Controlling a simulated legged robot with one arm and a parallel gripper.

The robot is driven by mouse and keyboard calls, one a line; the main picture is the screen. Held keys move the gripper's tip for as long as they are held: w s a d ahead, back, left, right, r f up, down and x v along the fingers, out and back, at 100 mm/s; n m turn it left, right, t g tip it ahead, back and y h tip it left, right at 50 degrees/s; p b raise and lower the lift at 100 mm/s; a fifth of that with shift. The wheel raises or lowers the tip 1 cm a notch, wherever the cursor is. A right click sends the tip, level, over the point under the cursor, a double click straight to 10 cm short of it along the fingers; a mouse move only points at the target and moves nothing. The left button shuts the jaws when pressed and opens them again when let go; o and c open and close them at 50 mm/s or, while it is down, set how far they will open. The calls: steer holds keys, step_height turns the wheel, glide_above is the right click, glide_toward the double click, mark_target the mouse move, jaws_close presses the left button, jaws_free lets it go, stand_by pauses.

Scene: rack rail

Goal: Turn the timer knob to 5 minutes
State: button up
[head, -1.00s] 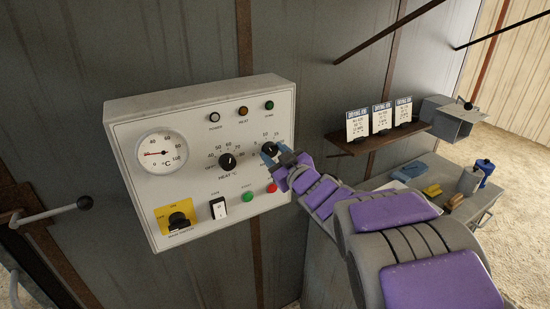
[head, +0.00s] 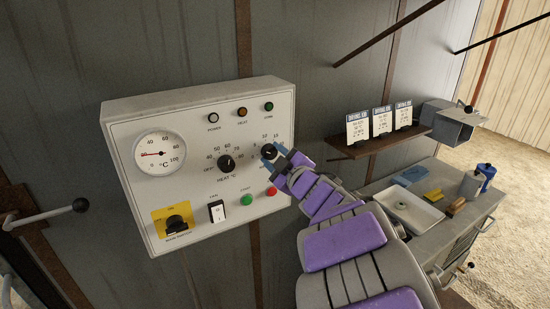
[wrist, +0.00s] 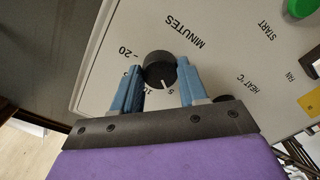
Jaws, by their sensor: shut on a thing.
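The timer knob (wrist: 159,68) is a round black knob with a white pointer line, on the white control panel (wrist: 240,50). In the wrist view its pointer is close to the 5 mark, between 10 and 5. My gripper (wrist: 161,84) has its blue fingers on either side of the knob and is shut on it. In the head view the timer knob (head: 268,151) is at the panel's right side, partly hidden by my gripper (head: 275,158). The minutes scale is partly hidden there.
The heat knob (head: 226,163), green button (head: 246,199), red button (head: 272,191), white switch (head: 217,211) and yellow-backed rotary switch (head: 176,221) are close by. A bench with a white tray (head: 408,209) and a shelf (head: 375,143) with cards stand to the right.

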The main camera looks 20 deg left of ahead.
steer(key=shift+f, duration=0.3)
steer(key=o, duration=0.9)
steer(key=shift+o, duration=0.8)
steer(key=shift+a+r, duration=0.15)
steer(key=shift+s+d+r, duration=0.15)
steer(key=shift+s+d, duration=0.1)
steer(key=shift+d, duration=0.15)
steer(key=v, duration=1.6)
steer(key=shift+b, duration=0.3)
steer(key=shift+d, duration=0.15)
